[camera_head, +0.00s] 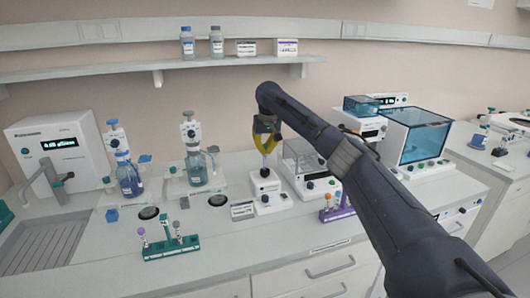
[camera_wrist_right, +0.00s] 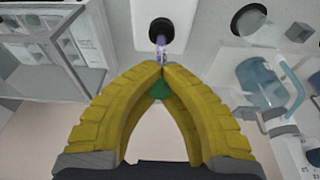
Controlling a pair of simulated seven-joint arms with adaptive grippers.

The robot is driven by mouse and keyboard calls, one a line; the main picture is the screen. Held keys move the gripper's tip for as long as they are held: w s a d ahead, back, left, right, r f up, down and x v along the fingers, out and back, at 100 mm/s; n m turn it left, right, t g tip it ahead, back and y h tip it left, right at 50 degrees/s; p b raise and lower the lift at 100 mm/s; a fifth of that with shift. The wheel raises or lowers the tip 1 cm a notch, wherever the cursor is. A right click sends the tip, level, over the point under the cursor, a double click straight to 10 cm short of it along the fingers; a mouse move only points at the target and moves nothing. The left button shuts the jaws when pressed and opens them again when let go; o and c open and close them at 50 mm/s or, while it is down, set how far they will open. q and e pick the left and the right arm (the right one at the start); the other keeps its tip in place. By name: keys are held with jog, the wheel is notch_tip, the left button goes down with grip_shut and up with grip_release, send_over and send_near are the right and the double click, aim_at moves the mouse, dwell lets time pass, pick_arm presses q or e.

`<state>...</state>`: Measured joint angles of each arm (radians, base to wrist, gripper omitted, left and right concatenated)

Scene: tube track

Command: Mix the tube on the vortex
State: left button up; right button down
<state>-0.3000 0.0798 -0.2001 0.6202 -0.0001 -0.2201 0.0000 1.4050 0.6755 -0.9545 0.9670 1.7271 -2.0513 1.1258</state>
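The vortex mixer (camera_head: 266,187) is a small white unit with a dark cup on top, on the bench near the middle of the head view. In the right wrist view its black cup (camera_wrist_right: 161,31) lies just beyond my fingertips. My right gripper (camera_head: 266,148), with yellow fingers, is above the mixer, pointing down. In the wrist view the fingertips (camera_wrist_right: 160,70) are closed on a slim tube (camera_wrist_right: 160,50) with purplish contents; a green part shows between the fingers. The tube's lower end is at the cup; I cannot tell whether it touches. My left gripper is not in view.
A green rack (camera_head: 171,248) with several tubes stands front left of the mixer.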

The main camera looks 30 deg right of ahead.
aim_at(265, 159)
jog(key=shift+s+r, duration=0.3)
jog(key=shift+r, duration=0.1)
dwell(0.6)
jog(key=shift+f, duration=1.7)
dwell(5.3)
